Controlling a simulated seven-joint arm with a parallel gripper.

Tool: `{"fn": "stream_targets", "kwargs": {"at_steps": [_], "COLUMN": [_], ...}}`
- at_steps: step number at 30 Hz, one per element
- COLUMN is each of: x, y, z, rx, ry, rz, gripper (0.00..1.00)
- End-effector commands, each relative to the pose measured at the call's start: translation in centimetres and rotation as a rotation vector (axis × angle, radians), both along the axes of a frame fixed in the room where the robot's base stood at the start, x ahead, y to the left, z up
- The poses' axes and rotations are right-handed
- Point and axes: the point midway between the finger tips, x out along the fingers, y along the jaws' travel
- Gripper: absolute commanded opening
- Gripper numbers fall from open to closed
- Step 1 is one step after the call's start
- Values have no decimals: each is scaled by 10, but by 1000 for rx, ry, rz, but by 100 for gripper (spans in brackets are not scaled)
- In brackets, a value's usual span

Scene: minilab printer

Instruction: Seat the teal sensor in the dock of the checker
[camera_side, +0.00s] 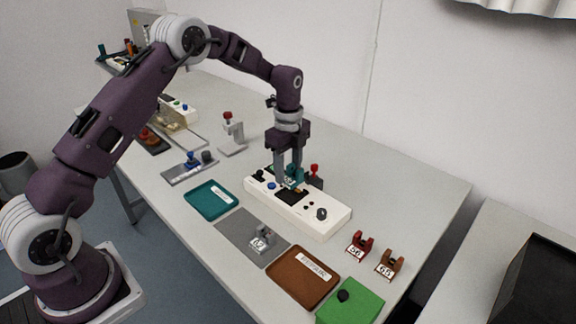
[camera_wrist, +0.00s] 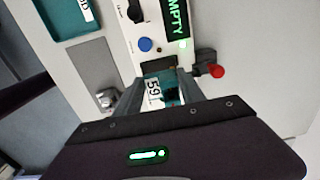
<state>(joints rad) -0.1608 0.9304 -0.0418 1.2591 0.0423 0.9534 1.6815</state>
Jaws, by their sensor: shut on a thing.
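The teal sensor (camera_side: 297,173) is between the fingers of my gripper (camera_side: 291,184), over the white checker (camera_side: 335,219) in the side view. In the wrist view, my gripper (camera_wrist: 160,98) is shut on the teal sensor (camera_wrist: 171,88), whose white label reads 59. The checker (camera_wrist: 124,22) has a dark display (camera_wrist: 177,17) with green letters EMPTY, a blue button (camera_wrist: 145,44) and a black knob (camera_side: 321,213). The dock is not clearly visible; the fingers and sensor cover part of the checker. I cannot tell whether the sensor touches it.
A red-knobbed dark piece (camera_side: 315,176) stands close behind the checker. In front lie a teal tray (camera_side: 190,203), a grey mat (camera_side: 234,230) with a grey part (camera_side: 262,240), and a brown tray (camera_side: 283,290). Red (camera_side: 359,244) and brown (camera_side: 390,263) parts and a green box (camera_side: 352,304) stand right.

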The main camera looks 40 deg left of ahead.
Motion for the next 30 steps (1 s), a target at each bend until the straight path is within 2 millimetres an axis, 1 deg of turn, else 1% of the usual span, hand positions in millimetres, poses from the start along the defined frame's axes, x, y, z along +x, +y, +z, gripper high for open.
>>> {"fn": "stream_targets", "kwargs": {"at_steps": [16, 30], "x": [0, 0], "y": [0, 0], "z": [-1, -24], "rx": [0, 0], "ry": [0, 1], "rz": [0, 0], "gripper": [7, 7]}}
